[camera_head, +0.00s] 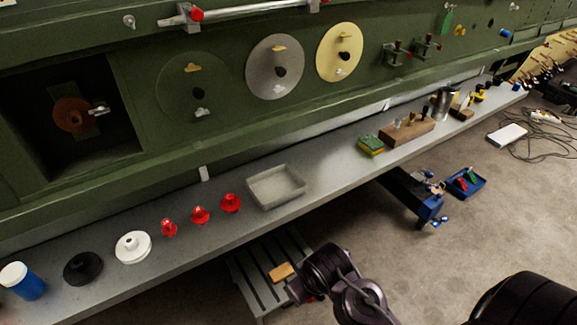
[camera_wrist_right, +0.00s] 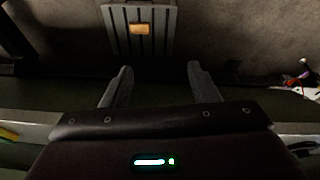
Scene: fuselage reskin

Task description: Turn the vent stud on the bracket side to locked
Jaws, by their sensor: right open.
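No label picks out the vent stud or the bracket side. A brown round part (camera_head: 73,115) with a small metal lever (camera_head: 98,109) sits in a dark square recess at the left of the green panel. Three discs, a green one (camera_head: 172,90), a grey one (camera_head: 262,85) and a yellow one (camera_head: 351,58), are on the panel to its right, with small tabs and dark hubs. Whether any is locked is too small to tell. My right gripper (camera_wrist_right: 158,70) is open and empty, pointing down beside the bench, away from the panel. My left gripper is out of view.

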